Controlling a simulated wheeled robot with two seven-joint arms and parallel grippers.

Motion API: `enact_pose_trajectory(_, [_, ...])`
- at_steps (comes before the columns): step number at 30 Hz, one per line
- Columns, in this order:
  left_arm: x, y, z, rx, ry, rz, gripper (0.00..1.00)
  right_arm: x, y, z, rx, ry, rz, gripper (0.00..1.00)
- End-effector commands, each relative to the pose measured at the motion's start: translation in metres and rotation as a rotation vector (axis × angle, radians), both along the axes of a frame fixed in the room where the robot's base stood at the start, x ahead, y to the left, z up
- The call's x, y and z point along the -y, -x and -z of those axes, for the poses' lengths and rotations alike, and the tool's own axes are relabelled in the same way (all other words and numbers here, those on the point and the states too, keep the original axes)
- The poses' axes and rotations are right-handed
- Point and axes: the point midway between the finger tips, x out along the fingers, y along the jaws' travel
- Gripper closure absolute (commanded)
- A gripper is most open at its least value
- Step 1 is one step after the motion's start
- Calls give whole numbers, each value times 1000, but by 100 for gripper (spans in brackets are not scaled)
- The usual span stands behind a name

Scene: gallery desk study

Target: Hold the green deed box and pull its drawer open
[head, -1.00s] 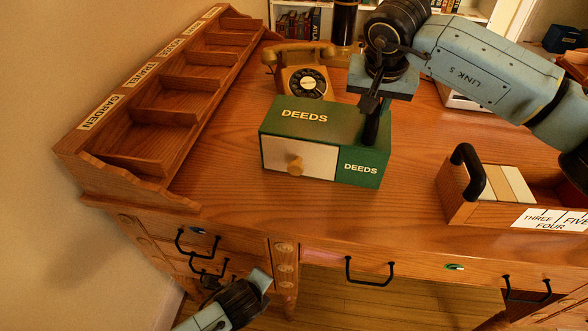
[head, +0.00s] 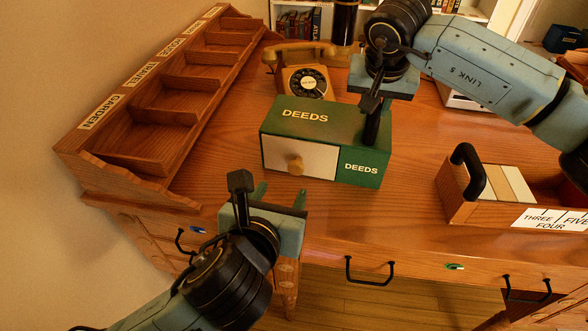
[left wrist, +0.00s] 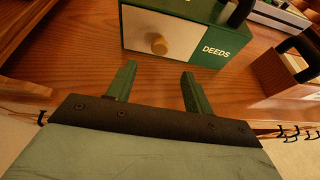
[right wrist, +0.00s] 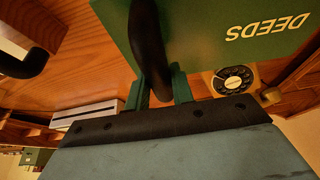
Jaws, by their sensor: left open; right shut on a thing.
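The green deed box (head: 330,119) stands on the desk, marked DEEDS on its top and side. Its pale drawer front (head: 318,160) with a round wooden knob (head: 295,164) looks closed. The knob also shows in the left wrist view (left wrist: 157,44). My right gripper (head: 372,105) is shut on the box's black handle (right wrist: 145,45) at its right end. My left gripper (head: 280,195) is open and empty at the desk's front edge, in front of the knob and apart from it. Its two fingers (left wrist: 155,82) point toward the drawer front.
A wooden sorter (head: 165,95) with labelled compartments stands at the left. A rotary telephone (head: 303,78) sits behind the box. A wooden tray (head: 458,205) with a black handle lies to the right. Bare desk lies between box and tray.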

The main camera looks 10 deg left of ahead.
Motion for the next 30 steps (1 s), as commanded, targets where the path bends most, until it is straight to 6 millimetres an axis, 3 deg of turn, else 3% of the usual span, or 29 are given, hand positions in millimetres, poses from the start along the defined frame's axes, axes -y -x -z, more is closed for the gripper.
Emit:
enact_pose_trajectory(9, [4, -58, 25, -5, 1, -4, 48, 0, 0, 0, 1, -2, 1, 97])
enact_pose_trajectory(15, [7, -86, 37, -5, 1, -2, 48, 0, 0, 0, 1, -2, 1, 97])
enact_pose_trajectory(21, [8, -98, 42, -5, 3, 0, 48, 0, 0, 0, 1, -3, 1, 97])
enact_pose_trajectory(29, [8, -99, 43, -6, 3, 0, 48, 0, 0, 0, 1, -2, 0, 97])
enact_pose_trajectory(30, [8, -99, 43, -6, 3, 0, 52, 0, 0, 0, 1, -2, 0, 97])
